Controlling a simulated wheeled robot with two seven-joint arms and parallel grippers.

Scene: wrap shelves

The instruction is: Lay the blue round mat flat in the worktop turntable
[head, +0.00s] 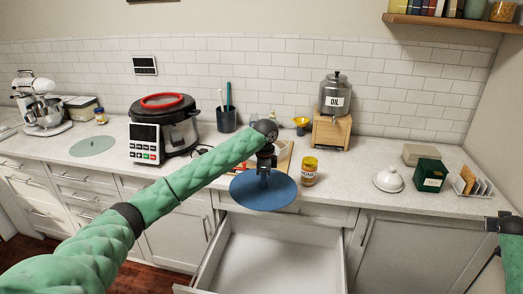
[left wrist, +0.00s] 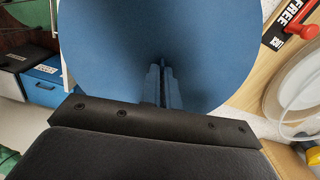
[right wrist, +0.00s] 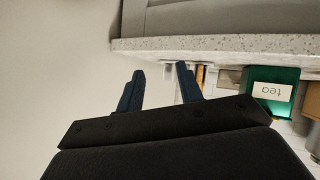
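The blue round mat (head: 268,196) hangs above the worktop's front edge and the open drawer. My left gripper (head: 265,172) is shut on it near its upper part. In the left wrist view the closed fingers (left wrist: 163,85) meet the mat (left wrist: 210,35), which fills most of the upper picture. A flat grey-green disc (head: 92,146) lies on the worktop at the left; I cannot tell whether it is the turntable. My right gripper (head: 504,223) is at the far right edge; in the right wrist view its fingers (right wrist: 160,88) are apart and empty.
An open, empty-looking drawer (head: 265,254) juts out below the mat. A pressure cooker (head: 178,128), a wooden board (head: 283,158), an amber jar (head: 309,172), a white domed dish (head: 388,180) and a green tea box (head: 430,174) stand on the worktop.

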